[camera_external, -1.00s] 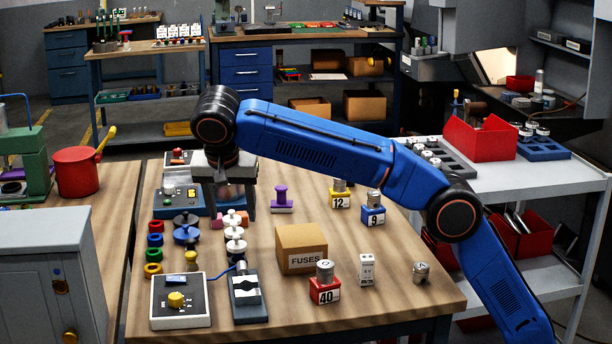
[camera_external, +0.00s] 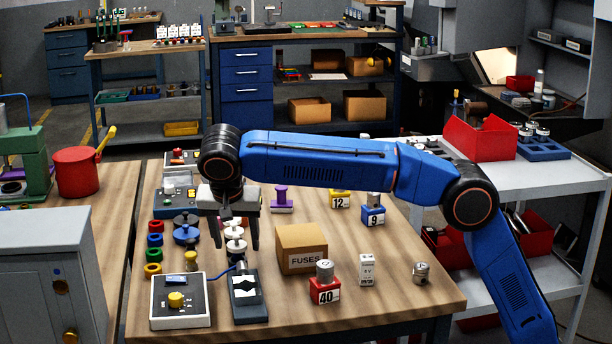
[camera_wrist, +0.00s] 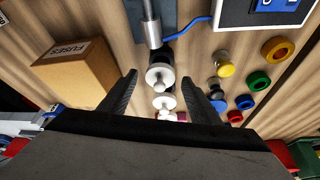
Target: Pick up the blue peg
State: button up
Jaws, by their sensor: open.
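In the wrist view the blue peg (camera_wrist: 217,92) shows small beside the right fingertip, partly hidden. My gripper (camera_external: 236,243) is open and empty, to the right of the blue peg, with its fingers pointing down over two white pegs (camera_external: 236,246). In the wrist view the white pegs (camera_wrist: 160,76) lie between the fingers of my gripper (camera_wrist: 160,78).
A FUSES box (camera_external: 302,250) stands right of my gripper. A grey device with a blue cable (camera_external: 248,296) and a knob panel (camera_external: 181,300) lie in front. Coloured rings (camera_external: 154,254) line the left side. A purple peg (camera_external: 281,199) is behind.

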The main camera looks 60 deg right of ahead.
jog(key=shift+x, duration=1.95)
jog(key=c, duration=1.3)
jog(key=shift+r, duration=0.15)
